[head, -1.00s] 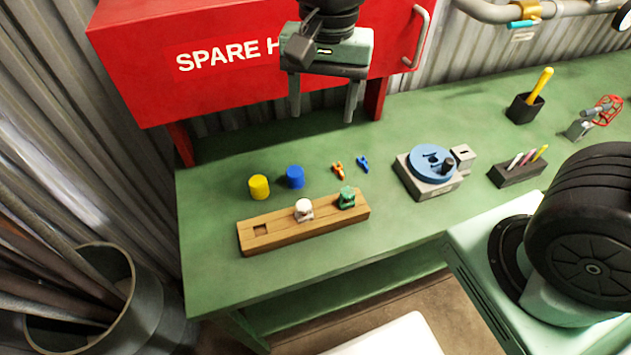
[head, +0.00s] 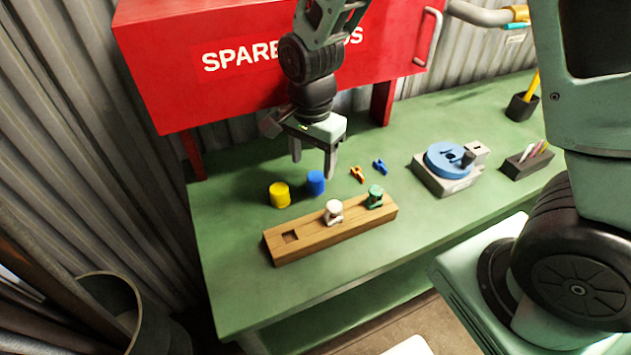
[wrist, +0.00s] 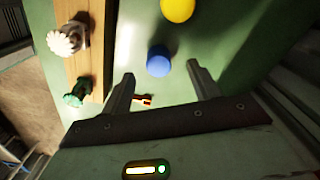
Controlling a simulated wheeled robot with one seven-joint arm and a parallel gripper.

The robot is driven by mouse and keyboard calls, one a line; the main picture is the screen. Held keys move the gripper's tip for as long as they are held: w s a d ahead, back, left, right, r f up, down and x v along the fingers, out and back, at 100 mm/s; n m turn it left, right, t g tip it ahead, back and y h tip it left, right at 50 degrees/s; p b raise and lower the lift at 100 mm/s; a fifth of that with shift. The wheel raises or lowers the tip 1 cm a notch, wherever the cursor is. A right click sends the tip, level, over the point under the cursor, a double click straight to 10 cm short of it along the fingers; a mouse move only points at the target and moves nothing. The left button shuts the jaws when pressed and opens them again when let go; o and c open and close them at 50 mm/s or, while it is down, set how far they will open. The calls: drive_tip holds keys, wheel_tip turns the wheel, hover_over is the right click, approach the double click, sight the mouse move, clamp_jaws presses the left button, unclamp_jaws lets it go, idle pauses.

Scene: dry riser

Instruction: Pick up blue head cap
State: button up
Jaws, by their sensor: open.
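The blue head cap (head: 316,183) stands on the green bench, just right of the yellow cap (head: 279,195) and behind the wooden block. My gripper (head: 313,168) is open and empty, pointing down above the blue cap. In the wrist view the blue cap (wrist: 159,61) shows ahead of and between the two spread fingers (wrist: 160,80), apart from them. The yellow cap (wrist: 178,8) is beyond it at the top edge.
The wooden block (head: 335,230) carries a white-topped piece (head: 333,211) and a green-topped piece (head: 375,196), with one empty square hole. Small orange (head: 357,174) and blue (head: 380,167) pieces lie right of the cap. A red cabinet (head: 190,90) stands behind; a turntable-like fixture (head: 447,165) is at right.

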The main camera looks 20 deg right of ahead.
sight(313, 179)
drive_tip(key=shift+s+a+f, duration=0.1)
drive_tip(key=shift+s+f, duration=0.05)
drive_tip(key=shift+f, duration=1.35)
drive_tip(key=shift+s+f, duration=0.1)
drive_tip(key=shift+f, duration=1.35)
drive_tip(key=c, duration=1)
